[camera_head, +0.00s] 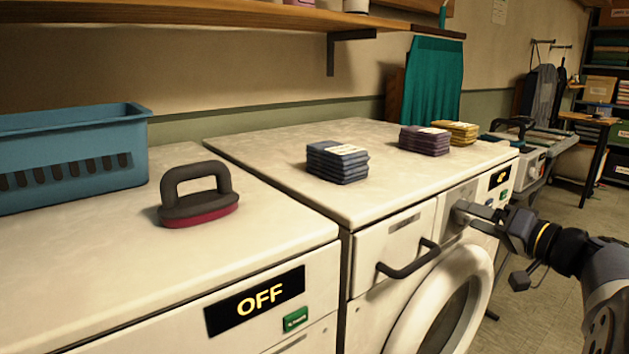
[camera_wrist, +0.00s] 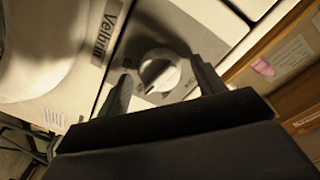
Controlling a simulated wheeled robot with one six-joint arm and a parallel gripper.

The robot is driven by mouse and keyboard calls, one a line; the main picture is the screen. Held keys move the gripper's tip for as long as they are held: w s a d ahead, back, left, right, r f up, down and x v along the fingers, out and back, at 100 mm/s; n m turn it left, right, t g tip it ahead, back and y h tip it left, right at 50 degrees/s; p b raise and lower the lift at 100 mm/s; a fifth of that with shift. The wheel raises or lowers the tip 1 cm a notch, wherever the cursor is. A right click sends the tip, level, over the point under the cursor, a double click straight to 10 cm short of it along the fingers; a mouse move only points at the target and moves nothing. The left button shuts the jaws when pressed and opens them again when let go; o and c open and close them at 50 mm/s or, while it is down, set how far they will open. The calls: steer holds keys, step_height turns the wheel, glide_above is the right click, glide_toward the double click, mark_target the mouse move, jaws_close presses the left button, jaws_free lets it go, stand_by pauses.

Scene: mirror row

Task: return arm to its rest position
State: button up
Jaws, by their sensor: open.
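My gripper (camera_head: 485,217) is at the right in the head view, in front of the upper front panel of the right washing machine (camera_head: 272,190). The dial sits on a grey panel beside a label reading "Velbrin". I cannot tell whether the fingers touch the dial. My arm (camera_head: 565,250) reaches in from the right edge.
The round door (camera_head: 478,285) and a dark handle (camera_head: 408,262) are close by. Folded stacks in blue (camera_head: 337,163), purple (camera_head: 424,141) and yellow (camera_head: 456,131) lie on top. A blue basket (camera_head: 75,155) and a dark-handled brush (camera_head: 198,197) stand on the left machine, whose display reads OFF.

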steer(key=n+b, duration=0.1)
steer(key=n, duration=0.4)
steer(key=shift+f+n, duration=0.1)
steer(key=shift+n, duration=0.3)
stand_by(0.4)
